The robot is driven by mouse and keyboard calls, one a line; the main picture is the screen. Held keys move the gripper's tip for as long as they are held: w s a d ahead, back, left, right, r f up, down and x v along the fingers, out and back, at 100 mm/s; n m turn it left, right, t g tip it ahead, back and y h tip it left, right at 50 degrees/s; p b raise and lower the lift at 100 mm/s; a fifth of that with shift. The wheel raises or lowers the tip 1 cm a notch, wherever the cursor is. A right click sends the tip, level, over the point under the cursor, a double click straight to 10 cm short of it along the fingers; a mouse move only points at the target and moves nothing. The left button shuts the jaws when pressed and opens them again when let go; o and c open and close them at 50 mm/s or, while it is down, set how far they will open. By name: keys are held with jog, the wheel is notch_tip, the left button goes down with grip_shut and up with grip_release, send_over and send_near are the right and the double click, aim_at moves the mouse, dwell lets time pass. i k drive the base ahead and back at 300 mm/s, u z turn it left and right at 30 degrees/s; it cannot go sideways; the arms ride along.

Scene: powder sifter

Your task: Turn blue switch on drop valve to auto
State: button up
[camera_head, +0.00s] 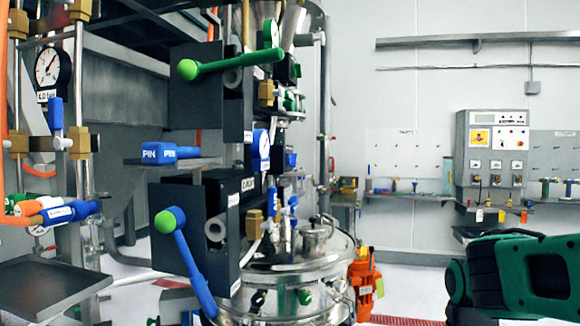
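Small blue parts sit on the valve assembly in the middle: an upper blue piece (291,159) and a lower blue piece (293,202). A blue lever with a green ball (190,260) hangs down and to the right on the lower dark box. I cannot tell for sure which is the drop valve's blue switch, and its setting cannot be read. My green and black arm (520,272) shows at the lower right, well apart from the valves. My gripper itself is not in view.
A green lever (235,63) sits on the upper dark box. Blue PIN blocks (168,152) lie on a small shelf. A steel vessel (290,285) stands below, with an orange unit (365,285) beside it. A control panel (492,160) is at the back right.

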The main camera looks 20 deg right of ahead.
aim_at(292, 160)
jog(key=u, duration=0.05)
jog(key=k, duration=0.4)
jog(key=z, duration=0.9)
jog(key=i, duration=1)
jog(key=z, duration=0.15)
